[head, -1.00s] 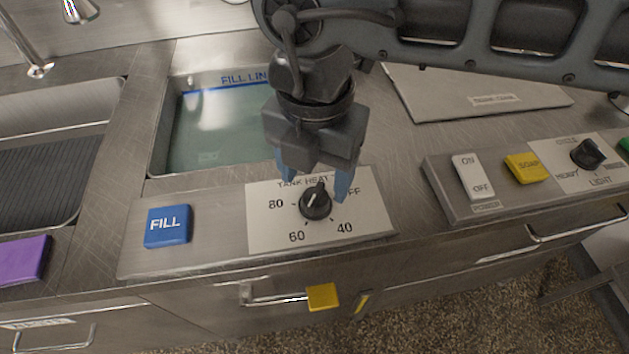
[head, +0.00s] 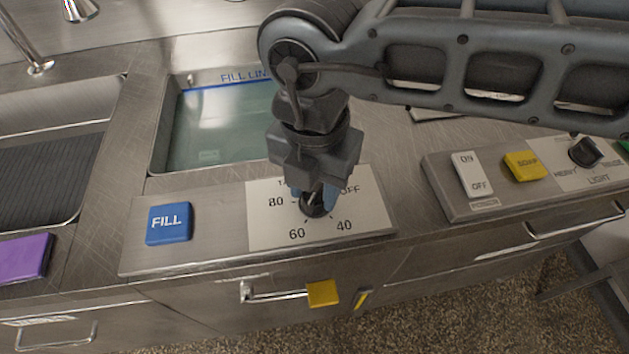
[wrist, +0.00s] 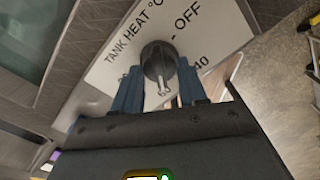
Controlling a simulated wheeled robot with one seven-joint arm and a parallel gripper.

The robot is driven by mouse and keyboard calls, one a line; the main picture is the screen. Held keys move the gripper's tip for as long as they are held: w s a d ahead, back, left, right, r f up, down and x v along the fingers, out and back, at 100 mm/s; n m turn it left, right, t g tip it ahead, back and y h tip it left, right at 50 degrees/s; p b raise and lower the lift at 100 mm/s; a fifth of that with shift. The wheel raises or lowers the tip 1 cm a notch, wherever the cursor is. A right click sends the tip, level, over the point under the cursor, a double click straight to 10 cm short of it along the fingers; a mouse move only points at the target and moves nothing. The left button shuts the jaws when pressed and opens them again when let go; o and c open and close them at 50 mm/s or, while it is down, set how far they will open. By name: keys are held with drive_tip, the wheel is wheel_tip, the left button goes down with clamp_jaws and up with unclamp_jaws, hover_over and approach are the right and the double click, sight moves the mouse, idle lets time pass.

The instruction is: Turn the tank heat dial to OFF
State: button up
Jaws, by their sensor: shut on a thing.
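The tank heat dial is a round black knob (head: 314,209) on a white label plate (head: 262,232) marked 80, 60, 40 and OFF. In the head view my gripper (head: 316,196) comes down over the knob, its blue fingers hiding part of it. In the wrist view the gripper (wrist: 160,75) has one finger on each side of the knob (wrist: 157,56) and is shut on it. A white mark on the knob faces back toward the gripper in that view. OFF (wrist: 186,17) lies to the upper right there. The exact setting is hard to read.
A blue FILL button (head: 168,223) is left of the plate. A water tank (head: 205,140) lies behind. A panel to the right holds an ON/OFF switch (head: 473,176), a yellow SOAP button (head: 525,165) and another black dial (head: 584,152). A drawer handle with a yellow tag (head: 322,293) is below.

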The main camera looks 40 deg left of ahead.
drive_tip(key=c, duration=0.3)
